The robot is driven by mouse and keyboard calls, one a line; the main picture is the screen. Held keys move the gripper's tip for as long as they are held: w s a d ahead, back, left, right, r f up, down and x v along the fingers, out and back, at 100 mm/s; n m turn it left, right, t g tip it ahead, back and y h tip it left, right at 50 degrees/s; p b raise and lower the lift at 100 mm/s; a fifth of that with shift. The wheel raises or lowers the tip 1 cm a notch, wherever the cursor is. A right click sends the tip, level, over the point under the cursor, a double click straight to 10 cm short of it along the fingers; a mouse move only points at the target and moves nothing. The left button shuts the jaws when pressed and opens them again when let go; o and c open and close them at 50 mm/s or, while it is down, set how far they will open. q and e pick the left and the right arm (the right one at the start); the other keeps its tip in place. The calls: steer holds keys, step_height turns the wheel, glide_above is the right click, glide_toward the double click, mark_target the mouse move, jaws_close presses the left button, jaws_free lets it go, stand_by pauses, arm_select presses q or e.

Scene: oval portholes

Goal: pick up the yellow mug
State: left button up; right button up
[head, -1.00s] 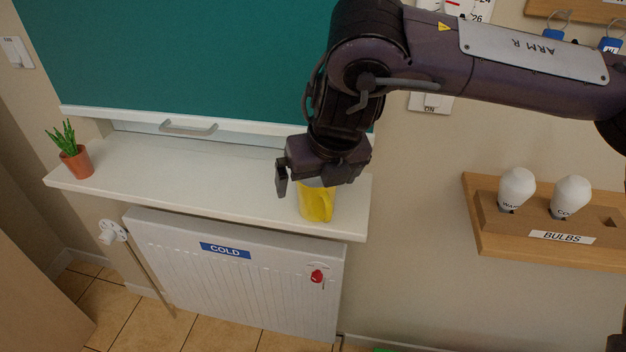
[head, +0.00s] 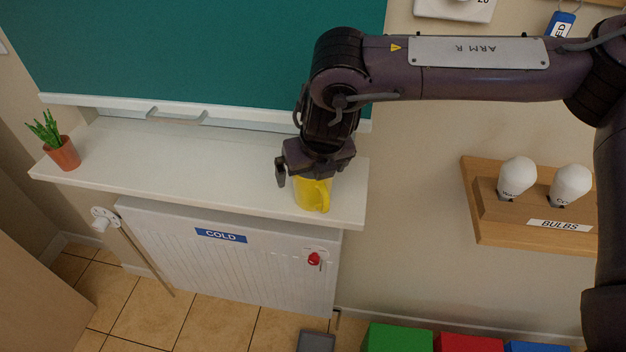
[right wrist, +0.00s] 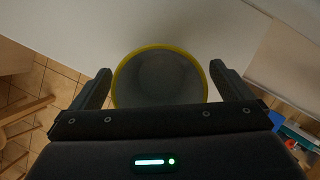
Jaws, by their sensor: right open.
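The yellow mug (head: 312,196) stands upright on the white windowsill shelf (head: 200,172), near its right end, with its handle toward the right front. My right gripper (head: 303,180) is just above and behind the mug in the head view and hides part of its top. In the right wrist view the mug's round yellow rim (right wrist: 160,50) and grey inside show between the two open fingers of my right gripper (right wrist: 160,80), with a gap on either side. My left gripper is not in view.
A potted plant (head: 62,151) stands at the shelf's left end. A radiator (head: 225,252) with a COLD label is below the shelf. A teal blind (head: 200,55) hangs behind. A wooden bulb rack (head: 480,215) is on the wall at right. The shelf's middle is clear.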

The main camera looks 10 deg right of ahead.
steer(key=c, duration=1.2)
steer(key=shift+r, duration=0.1)
steer(key=shift+c, duration=0.3)
